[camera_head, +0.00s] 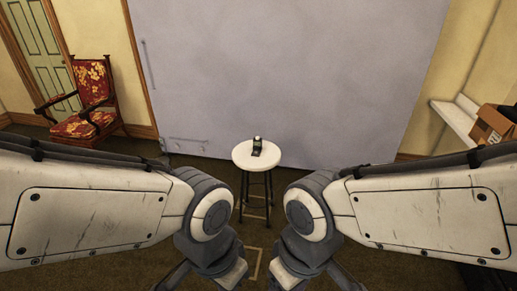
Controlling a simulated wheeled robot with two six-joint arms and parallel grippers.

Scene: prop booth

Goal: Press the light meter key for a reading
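A small black light meter (257,146) with a pale top stands on a round white stool (243,159) in the middle of the head view. It is too small to make out its key. My two arms come in from the left and right, and their wrists sit low in the picture, nearer to me than the stool and apart from it.
A grey-lilac backdrop (285,65) hangs behind the stool. A red floral armchair (90,100) stands at the left by a green door (40,50). A cardboard box (492,125) sits on a white ledge (455,118) at the right. The floor around the stool looks clear.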

